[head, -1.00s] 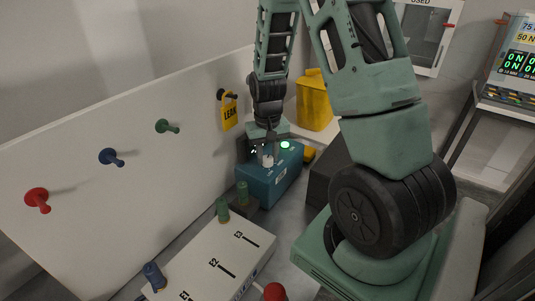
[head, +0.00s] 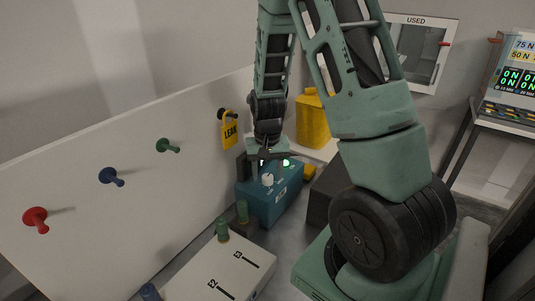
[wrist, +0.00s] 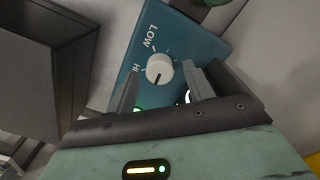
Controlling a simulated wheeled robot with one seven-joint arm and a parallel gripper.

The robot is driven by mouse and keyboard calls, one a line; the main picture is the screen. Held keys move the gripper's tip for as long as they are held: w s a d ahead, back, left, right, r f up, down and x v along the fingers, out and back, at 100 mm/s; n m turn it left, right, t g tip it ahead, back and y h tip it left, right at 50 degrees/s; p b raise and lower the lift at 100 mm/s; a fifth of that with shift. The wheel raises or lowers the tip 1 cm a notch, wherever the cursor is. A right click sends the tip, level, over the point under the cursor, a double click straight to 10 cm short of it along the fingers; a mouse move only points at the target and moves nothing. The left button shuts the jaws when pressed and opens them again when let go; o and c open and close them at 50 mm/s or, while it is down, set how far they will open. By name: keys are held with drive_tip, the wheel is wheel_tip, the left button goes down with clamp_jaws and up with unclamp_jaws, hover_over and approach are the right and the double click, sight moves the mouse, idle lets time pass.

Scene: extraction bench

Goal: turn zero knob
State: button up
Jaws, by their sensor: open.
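A white round knob (head: 267,179) stands on the top of a blue box (head: 283,199). In the wrist view the knob (wrist: 160,69) has a dark pointer line toward the bottom of the picture, and the blue face (wrist: 192,40) reads LOW and HI beside it. I see no word "zero". My gripper (head: 266,157) is above the box, pointing down. In the wrist view my gripper (wrist: 161,76) is open, with one finger on each side of the knob in the picture. The knob looks free of both fingers. Lit green and white spots are partly hidden by the fingers.
A dark box (head: 323,193) stands right of the blue box, and a yellow container (head: 312,122) behind it. A white panel with coloured pegs (head: 170,190) and a LEAK tag (head: 230,131) runs along the left. A white box (head: 215,270) with green-topped fittings is in front.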

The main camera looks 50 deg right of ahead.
sight(268, 176)
wheel_tip(268, 176, up, 17)
drive_tip(key=b, duration=0.2)
idle(0.7)
drive_tip(key=s+a+f+n+b, duration=0.1)
drive_tip(key=s+a+f+n, duration=0.15)
drive_tip(key=a, duration=0.55)
drive_tip(key=s+a+f+n+b, duration=0.1)
drive_tip(key=a+n, duration=0.2)
drive_tip(key=a, duration=0.4)
drive_tip(key=s+a+f+n, duration=0.1)
drive_tip(key=a+f+n, duration=0.15)
drive_tip(key=a, duration=0.55)
drive_tip(key=s+a+f+n+b, duration=0.1)
drive_tip(key=s+a+f+n, duration=0.2)
drive_tip(key=s+a+n, duration=0.5)
drive_tip(key=s+a, duration=0.2)
drive_tip(key=s, duration=0.3)
drive_tip(key=shift+a+y, duration=0.2)
drive_tip(key=shift+y, duration=0.1)
drive_tip(key=shift+f+b, duration=0.15)
drive_tip(key=shift+b, duration=0.15)
